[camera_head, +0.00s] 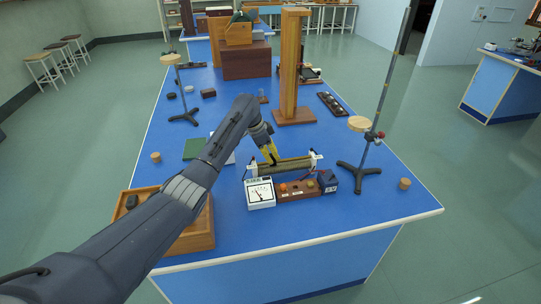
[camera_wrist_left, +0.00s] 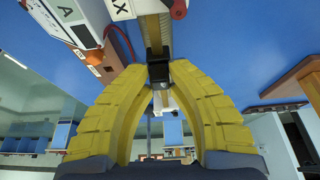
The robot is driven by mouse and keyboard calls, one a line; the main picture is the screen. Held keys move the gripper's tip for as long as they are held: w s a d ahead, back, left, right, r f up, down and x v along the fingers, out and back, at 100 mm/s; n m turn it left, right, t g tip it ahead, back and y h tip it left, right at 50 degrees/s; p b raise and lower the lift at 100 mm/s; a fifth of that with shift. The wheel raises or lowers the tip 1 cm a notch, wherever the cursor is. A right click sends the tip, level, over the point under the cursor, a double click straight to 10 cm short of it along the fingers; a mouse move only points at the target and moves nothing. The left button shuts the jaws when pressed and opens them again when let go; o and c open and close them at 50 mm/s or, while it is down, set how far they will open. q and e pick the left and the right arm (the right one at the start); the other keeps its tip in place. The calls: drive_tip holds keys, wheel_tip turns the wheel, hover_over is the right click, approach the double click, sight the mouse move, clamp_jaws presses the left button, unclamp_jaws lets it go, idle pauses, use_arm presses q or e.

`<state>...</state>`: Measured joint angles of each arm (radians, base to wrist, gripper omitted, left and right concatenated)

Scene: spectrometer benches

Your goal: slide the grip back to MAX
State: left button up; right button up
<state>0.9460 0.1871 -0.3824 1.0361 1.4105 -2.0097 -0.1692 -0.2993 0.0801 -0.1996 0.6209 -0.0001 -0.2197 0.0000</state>
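The rheostat (camera_head: 296,163) lies on the blue bench behind the meter and the terminal board. My left gripper (camera_head: 271,156) reaches down onto it, left of its middle. In the left wrist view the rheostat's black grip (camera_wrist_left: 158,66) sits between the tips of my yellow fingers (camera_wrist_left: 160,74), which close in on both its sides and look to touch it. A white label (camera_wrist_left: 119,8) ending in "X" shows at the top edge beside the coil, its other letters cut off. In the head view my fingers mostly hide the grip. My right gripper is not in view.
A white meter (camera_head: 260,193), a wooden terminal board (camera_head: 298,190) and a dark blue box (camera_head: 328,181) stand in front of the rheostat. A tall stand (camera_head: 366,170) rises to the right, a wooden post (camera_head: 291,75) behind. A wooden tray (camera_head: 206,235) lies under my arm.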

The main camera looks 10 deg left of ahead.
use_arm(q)
drive_tip(key=o, duration=0.5)
drive_tip(key=shift+v, duration=5.95)
drive_tip(key=shift+s, duration=0.1)
